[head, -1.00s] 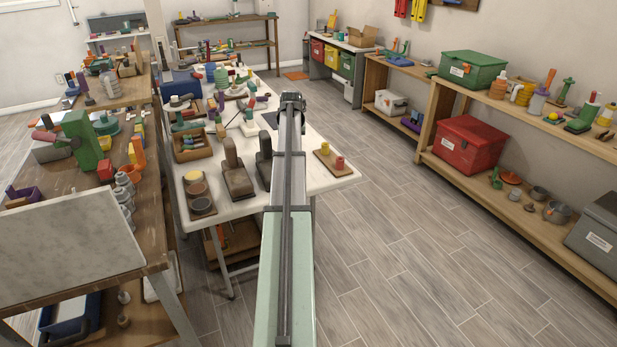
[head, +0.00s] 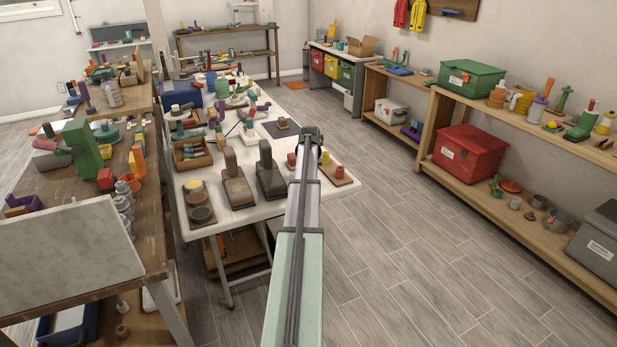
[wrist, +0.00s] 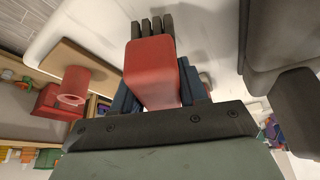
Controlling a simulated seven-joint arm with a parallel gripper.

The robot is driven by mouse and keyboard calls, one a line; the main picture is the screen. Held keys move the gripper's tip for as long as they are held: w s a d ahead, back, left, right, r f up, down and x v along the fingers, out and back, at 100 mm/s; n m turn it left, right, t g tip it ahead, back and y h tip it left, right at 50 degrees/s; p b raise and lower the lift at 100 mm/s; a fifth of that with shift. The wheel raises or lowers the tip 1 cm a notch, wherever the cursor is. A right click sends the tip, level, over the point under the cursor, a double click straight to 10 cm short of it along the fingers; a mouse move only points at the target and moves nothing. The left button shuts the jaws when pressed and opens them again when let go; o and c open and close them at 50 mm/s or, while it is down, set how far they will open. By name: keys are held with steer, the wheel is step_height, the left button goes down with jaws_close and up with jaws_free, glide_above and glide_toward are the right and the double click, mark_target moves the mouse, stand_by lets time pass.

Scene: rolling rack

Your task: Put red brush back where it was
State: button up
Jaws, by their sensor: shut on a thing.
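The red brush (wrist: 152,72), a red block with dark prong-like bristles at its far end, is between the blue fingers of my gripper (wrist: 157,84) in the wrist view. My gripper is shut on it. The white table top (wrist: 210,25) lies behind it; I cannot tell whether the bristles touch it. In the head view my arm hides most of the gripper. A small red patch (head: 291,160) beside the arm may be the brush. The white table (head: 240,216) also shows there, with two dark upright-handled blocks (head: 269,178) left of the arm.
A wooden board (head: 343,183) with a red and a yellow piece lies right of my arm; it also shows in the wrist view (wrist: 72,58). A dark block (wrist: 280,40) stands close on the right there. A dark mat (head: 282,129) and a tray of round pads (head: 200,203) lie on the table.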

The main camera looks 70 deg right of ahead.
steer(key=shift+f, duration=1.45)
steer(key=o, duration=1)
steer(key=shift+f, duration=0.1)
steer(key=v, duration=1.2)
